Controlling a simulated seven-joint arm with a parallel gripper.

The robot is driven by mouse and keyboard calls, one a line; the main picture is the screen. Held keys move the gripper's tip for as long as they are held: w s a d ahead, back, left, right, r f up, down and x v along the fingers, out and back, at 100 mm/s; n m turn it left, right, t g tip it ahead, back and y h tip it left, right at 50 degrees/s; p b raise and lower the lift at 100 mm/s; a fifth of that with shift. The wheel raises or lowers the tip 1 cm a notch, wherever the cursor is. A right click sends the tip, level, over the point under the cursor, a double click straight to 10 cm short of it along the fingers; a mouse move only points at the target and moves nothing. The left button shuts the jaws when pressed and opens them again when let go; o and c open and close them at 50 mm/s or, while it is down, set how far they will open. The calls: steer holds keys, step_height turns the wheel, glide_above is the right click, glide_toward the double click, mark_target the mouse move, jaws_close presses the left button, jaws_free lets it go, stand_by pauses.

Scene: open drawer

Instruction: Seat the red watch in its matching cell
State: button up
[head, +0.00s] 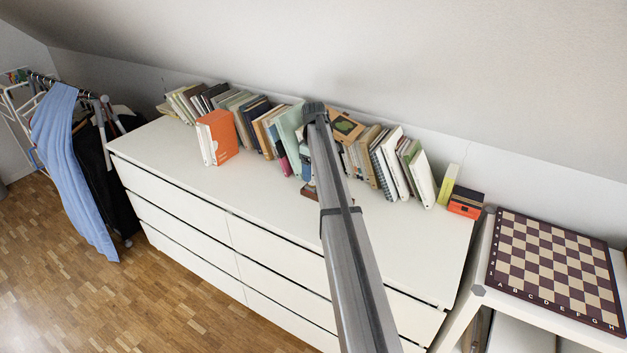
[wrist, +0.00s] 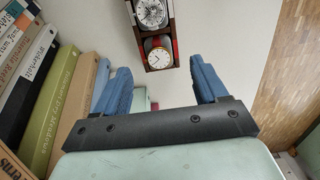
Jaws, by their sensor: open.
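A dark reddish-brown watch case (wrist: 172,12) lies on the white dresser top. In the wrist view its near end shows a round watch with a cream dial (wrist: 160,57), with red at both sides; I cannot tell whether the red is strap or lining. In the head view my arm hides the gripper and most of the case (head: 309,192).
A row of books (head: 260,128) runs along the back of the dresser (head: 200,184), close on the left in the wrist view (wrist: 52,100). An orange binder (head: 219,138) stands at the left. A chessboard (head: 556,262) lies at the right. The dresser's front strip is clear.

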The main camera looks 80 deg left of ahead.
steer(key=shift+w+r, duration=0.1)
steer(key=shift+r, duration=2.35)
